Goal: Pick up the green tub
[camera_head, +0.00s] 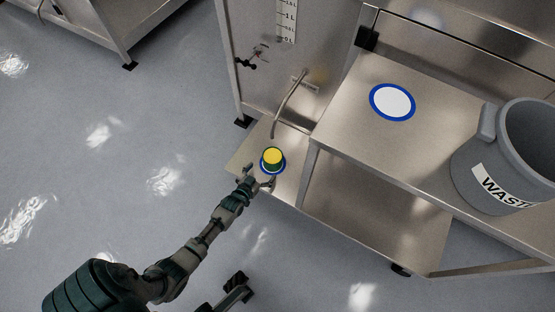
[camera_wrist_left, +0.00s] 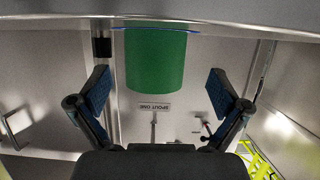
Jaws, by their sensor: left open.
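The green tub (camera_head: 272,160) has a yellow top and stands on a blue-rimmed round spot on the low metal shelf. In the left wrist view the green tub (camera_wrist_left: 155,62) appears upside down, hanging from the top edge. My left gripper (camera_head: 262,181) is open, just in front of the tub on the near side. In the wrist view its two fingers (camera_wrist_left: 158,93) are spread on either side of the tub, with visible gaps and no contact. A dark part at the bottom of the head view may be my right gripper; its state is unclear.
A metal cabinet with a bent spout (camera_head: 288,103) rises behind the tub, with the spout's end close to it. A higher metal table (camera_head: 350,140) to the right bears a blue-ringed white disc (camera_head: 392,102) and a grey waste bin (camera_head: 500,160).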

